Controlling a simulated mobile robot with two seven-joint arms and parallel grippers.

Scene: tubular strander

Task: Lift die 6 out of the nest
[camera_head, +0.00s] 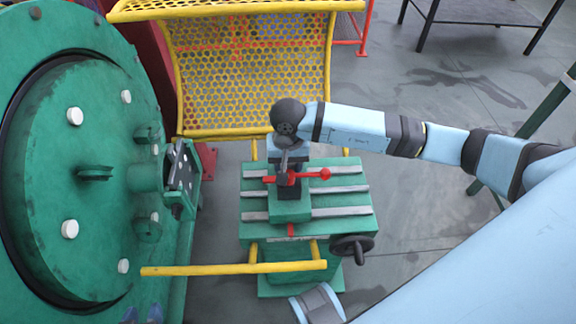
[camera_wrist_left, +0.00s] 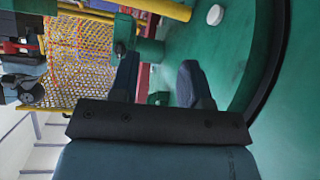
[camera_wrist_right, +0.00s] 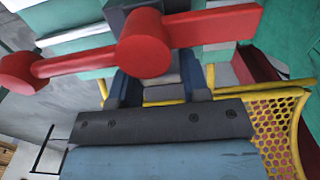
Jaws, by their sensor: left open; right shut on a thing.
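My right gripper (camera_head: 284,160) points down over a green block with a red clamp lever (camera_head: 310,174) on the slotted green table (camera_head: 350,191). In the right wrist view, my right gripper (camera_wrist_right: 160,85) is shut on a small grey metal piece (camera_wrist_right: 165,92), probably die 6. The red lever (camera_wrist_right: 145,42) crosses close to the fingertips and hides part of it. No number is readable, and I cannot tell whether the piece still sits in the nest. My left gripper (camera_wrist_left: 160,80) is open and empty beside the large green disc (camera_wrist_left: 222,50); its fingertips show at the head view's bottom edge (camera_head: 142,314).
A yellow mesh guard (camera_head: 250,80) stands behind the table. A yellow bar (camera_head: 235,268) and a black handwheel (camera_head: 352,246) are at its front. The green disc with white bolts (camera_head: 85,180) fills the left.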

